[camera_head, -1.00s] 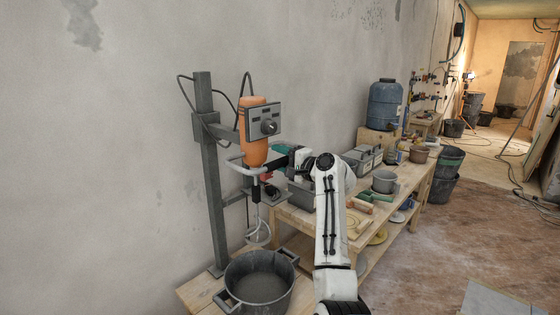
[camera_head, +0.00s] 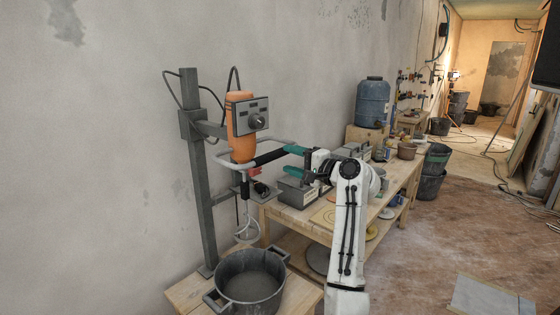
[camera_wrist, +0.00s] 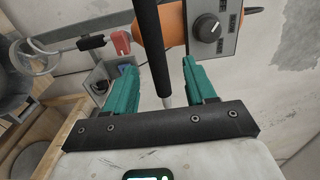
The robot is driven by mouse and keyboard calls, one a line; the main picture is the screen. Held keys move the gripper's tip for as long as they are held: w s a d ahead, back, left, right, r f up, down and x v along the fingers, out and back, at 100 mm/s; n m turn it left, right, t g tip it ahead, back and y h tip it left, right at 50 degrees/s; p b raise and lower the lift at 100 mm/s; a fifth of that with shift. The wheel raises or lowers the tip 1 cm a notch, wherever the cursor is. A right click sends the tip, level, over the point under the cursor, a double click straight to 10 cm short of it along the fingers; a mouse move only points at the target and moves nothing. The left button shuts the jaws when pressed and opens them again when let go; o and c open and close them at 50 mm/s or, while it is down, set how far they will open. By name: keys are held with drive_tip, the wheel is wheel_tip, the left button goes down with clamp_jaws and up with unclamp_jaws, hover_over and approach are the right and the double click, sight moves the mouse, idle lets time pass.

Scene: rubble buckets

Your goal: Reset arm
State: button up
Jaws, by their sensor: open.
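My gripper (camera_head: 287,160) is open, its two teal fingers apart, in front of the orange mixer (camera_head: 243,130) on its stand. In the wrist view the mixer's black handle (camera_wrist: 148,35) runs between the fingers (camera_wrist: 158,66), with its grey end near the palm. The fingers are not closed on it; whether one touches it I cannot tell. My white arm (camera_head: 347,230) reaches up from the lower middle of the head view. The mixer's orange body (camera_wrist: 166,22) and grey control box (camera_wrist: 212,25) lie beyond the fingers.
A dark bucket (camera_head: 222,294) stands under the whisk (camera_head: 246,230). The grey post (camera_head: 200,200) is left of the mixer. A wooden workbench (camera_head: 312,232) with tools lies behind my arm. A blue barrel (camera_head: 372,103) stands farther back. Floor at right is mostly clear.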

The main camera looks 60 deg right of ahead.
drive_tip(key=shift+v, duration=0.8)
drive_tip(key=w+a+f+n+g+y, duration=0.2)
drive_tip(key=a+f+n, duration=0.1)
drive_tip(key=a+f, duration=0.45)
drive_tip(key=w+a+f+n+g+y, duration=0.25)
drive_tip(key=a+f, duration=0.35)
drive_tip(key=f, duration=0.3)
drive_tip(key=s+a+f+n+g, duration=0.3)
drive_tip(key=a+f+n+g, duration=0.15)
drive_tip(key=a+f, duration=0.75)
drive_tip(key=s+a+f+n+g, duration=0.3)
drive_tip(key=s+a+f+n, duration=0.2)
drive_tip(key=s+a, duration=0.3)
drive_tip(key=s+a+f+n+g, duration=0.4)
drive_tip(key=s+a+f+n, duration=0.1)
drive_tip(key=s+a, duration=0.4)
drive_tip(key=shift+s+n, duration=0.3)
drive_tip(key=shift+s, duration=0.95)
